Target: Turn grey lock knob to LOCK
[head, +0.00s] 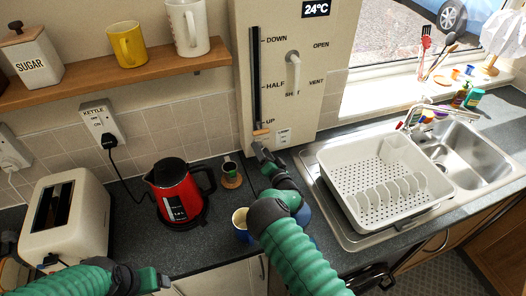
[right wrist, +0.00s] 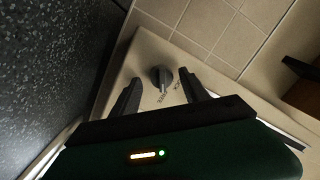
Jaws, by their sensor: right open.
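The grey lock knob (right wrist: 160,76) shows in the right wrist view on the lower part of a beige panel (head: 325,70). My right gripper (head: 261,150) is open, close to the panel's lower edge. In the right wrist view its two dark fingers stand either side of the knob, with visible gaps, not gripping it. I cannot make out the knob in the head view. My left gripper (head: 150,279) is low at the left, away from the panel; its jaws cannot be judged.
The panel has a slider (head: 260,132) at UP and a white handle (head: 293,65). A dish rack (head: 375,180) is at right.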

